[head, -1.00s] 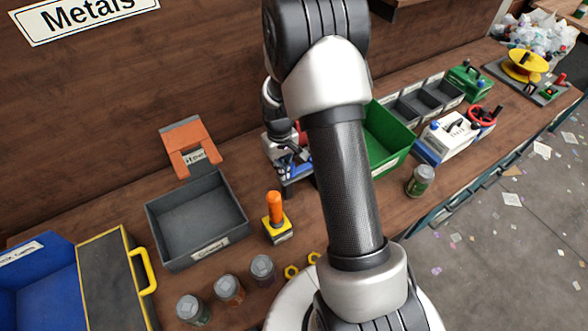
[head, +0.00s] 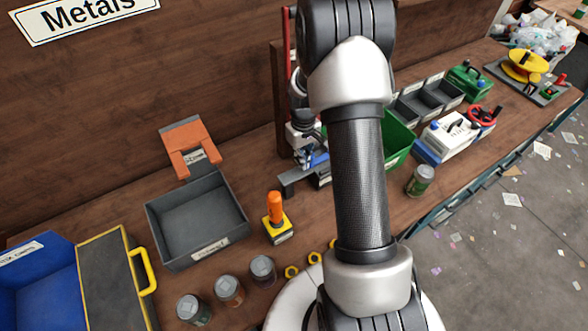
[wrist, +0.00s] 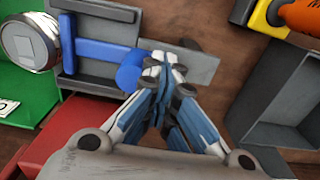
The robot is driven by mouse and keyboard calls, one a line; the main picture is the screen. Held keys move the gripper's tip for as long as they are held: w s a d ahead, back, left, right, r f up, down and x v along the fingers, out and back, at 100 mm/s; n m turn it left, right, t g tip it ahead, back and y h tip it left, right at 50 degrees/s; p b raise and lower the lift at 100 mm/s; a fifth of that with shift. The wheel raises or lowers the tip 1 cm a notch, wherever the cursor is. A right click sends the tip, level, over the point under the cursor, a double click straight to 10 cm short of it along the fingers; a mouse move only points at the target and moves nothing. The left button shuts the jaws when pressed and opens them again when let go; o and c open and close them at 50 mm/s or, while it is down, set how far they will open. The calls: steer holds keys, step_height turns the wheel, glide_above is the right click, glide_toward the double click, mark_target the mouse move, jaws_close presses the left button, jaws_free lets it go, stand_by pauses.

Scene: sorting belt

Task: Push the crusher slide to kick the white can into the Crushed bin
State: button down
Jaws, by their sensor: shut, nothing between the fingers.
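The crusher is partly hidden behind my arm in the head view. A can (wrist: 27,42) with a silver top and pale side is just left of that plate. My gripper (wrist: 165,72) is shut and empty at the slide's rounded end; I cannot tell whether they touch. A green bin (wrist: 25,100) lies beyond the can; it also shows in the head view (head: 398,142). Its label is not readable.
A grey bin (head: 180,230) stands left of the crusher, with an orange-handled yellow block (head: 277,228) between them. Several cans stand at the front edge, and a green can (head: 420,181) stands to the right. A red part (wrist: 80,130) lies below the slide in the wrist view.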

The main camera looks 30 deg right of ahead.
steer(key=shift+d, duration=0.45)
steer(key=shift+a, duration=5.1)
step_height(320, 180, up, 8)
steer(key=p, duration=0.5)
